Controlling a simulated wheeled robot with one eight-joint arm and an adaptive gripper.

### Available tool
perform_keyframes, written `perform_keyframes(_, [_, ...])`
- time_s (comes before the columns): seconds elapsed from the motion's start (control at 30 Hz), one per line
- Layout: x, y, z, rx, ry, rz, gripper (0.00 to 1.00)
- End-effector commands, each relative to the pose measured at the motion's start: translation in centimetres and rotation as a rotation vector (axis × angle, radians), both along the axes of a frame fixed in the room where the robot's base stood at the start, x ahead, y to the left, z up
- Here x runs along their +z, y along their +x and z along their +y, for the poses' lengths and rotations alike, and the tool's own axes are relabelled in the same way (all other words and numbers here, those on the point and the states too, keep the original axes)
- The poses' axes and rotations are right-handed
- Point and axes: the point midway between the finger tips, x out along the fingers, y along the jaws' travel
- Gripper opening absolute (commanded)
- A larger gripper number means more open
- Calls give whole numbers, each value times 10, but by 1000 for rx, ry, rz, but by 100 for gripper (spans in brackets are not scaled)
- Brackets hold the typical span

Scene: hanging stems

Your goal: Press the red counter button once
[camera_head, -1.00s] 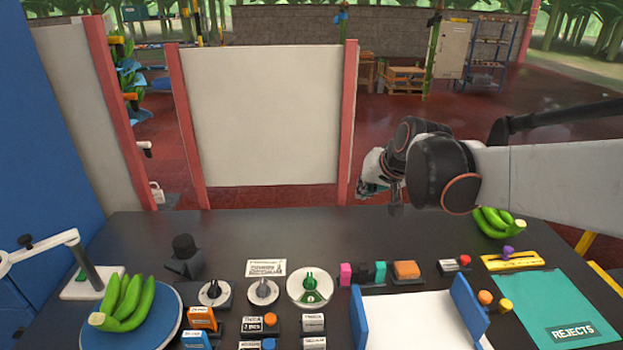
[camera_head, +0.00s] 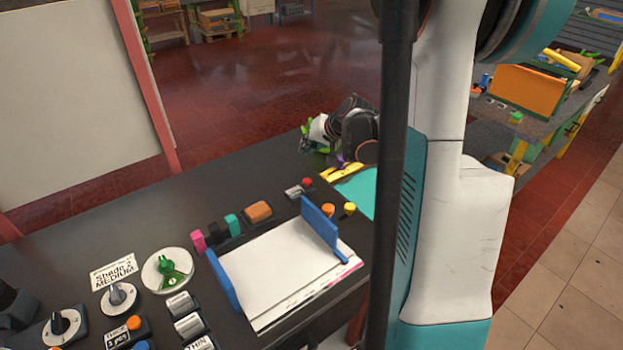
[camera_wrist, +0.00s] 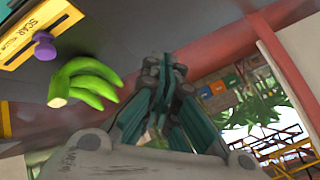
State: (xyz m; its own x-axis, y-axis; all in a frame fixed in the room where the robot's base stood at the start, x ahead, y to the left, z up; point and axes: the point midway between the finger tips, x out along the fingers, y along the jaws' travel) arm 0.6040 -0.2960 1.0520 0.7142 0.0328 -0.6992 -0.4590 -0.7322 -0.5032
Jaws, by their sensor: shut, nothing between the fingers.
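The red button (camera_head: 307,182) tops a small grey counter box on the dark bench, in the middle of the head view. It is not visible in the wrist view. My gripper (camera_head: 306,146) is above the far edge of the bench, beyond the button in the head view and apart from it. In the wrist view my gripper (camera_wrist: 155,125) shows dark teal-grey fingers drawn together with nothing held. My wrist hides part of the bench beside it.
Green bananas (camera_wrist: 85,82) lie beside my gripper. A yellow gauge (camera_wrist: 40,25) with a purple knob (camera_wrist: 44,46) is close by. Orange (camera_head: 328,209) and yellow (camera_head: 349,208) knobs and a blue-sided white tray (camera_head: 280,275) stand nearer. A dark post blocks part of the head view.

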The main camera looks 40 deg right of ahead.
Motion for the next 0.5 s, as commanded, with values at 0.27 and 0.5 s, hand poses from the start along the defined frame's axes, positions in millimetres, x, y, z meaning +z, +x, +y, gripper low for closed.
perform_keyframes(0.27, [-4,-2,-6,-8,5,-3,0])
perform_keyframes(0.5, [-5,-2,-6,-7,4,-3,0])
